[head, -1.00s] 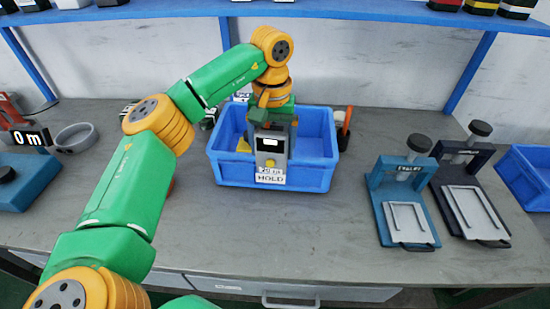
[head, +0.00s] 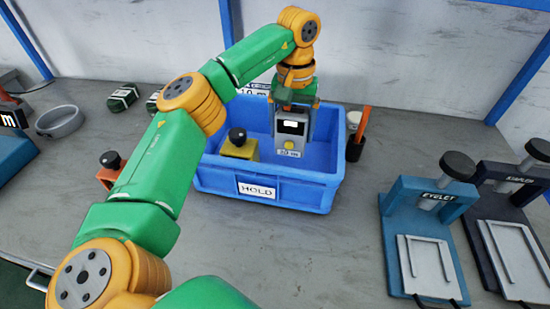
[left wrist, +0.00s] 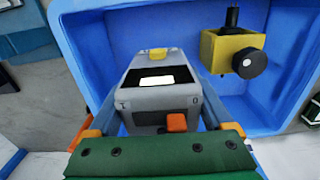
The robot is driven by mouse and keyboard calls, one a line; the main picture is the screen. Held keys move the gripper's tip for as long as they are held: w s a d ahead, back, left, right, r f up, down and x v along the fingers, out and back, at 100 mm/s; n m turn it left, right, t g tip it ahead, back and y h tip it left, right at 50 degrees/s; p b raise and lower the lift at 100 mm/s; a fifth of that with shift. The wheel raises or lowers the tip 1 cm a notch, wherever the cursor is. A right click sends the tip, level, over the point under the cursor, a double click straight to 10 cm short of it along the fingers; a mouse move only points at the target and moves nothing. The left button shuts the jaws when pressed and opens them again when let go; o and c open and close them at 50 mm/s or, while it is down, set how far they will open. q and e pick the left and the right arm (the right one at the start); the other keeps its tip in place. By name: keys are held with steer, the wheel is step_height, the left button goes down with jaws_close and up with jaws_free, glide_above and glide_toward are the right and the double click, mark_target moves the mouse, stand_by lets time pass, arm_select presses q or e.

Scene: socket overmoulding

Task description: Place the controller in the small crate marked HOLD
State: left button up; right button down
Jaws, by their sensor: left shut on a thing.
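The controller (head: 290,135) is a grey box with a white display and a yellow button. My left gripper (head: 293,108) is shut on it and holds it upright over or inside the blue crate marked HOLD (head: 290,195). In the left wrist view the controller (left wrist: 160,95) sits between the fingers, with the blue crate (left wrist: 185,25) behind it. Whether the controller touches the crate floor cannot be told. My right gripper is not in view.
A yellow block with a black knob (head: 238,147) is in the crate's left part. An orange-handled tool (head: 360,130) stands right of the crate. Blue and dark presses (head: 425,215) stand further right. A grey ring dish (head: 59,122) is at left.

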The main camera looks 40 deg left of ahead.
arm_select(q)
step_height(320, 180, down, 10)
steer(key=shift+w+r, duration=0.1)
steer(key=shift+r, duration=0.1)
steer(key=shift+f, duration=0.1)
steer(key=o, duration=1.2)
steer(key=shift+o, duration=0.2)
step_height(320, 180, up, 12)
steer(key=shift+r+p, duration=0.2)
steer(key=shift+p, duration=0.25)
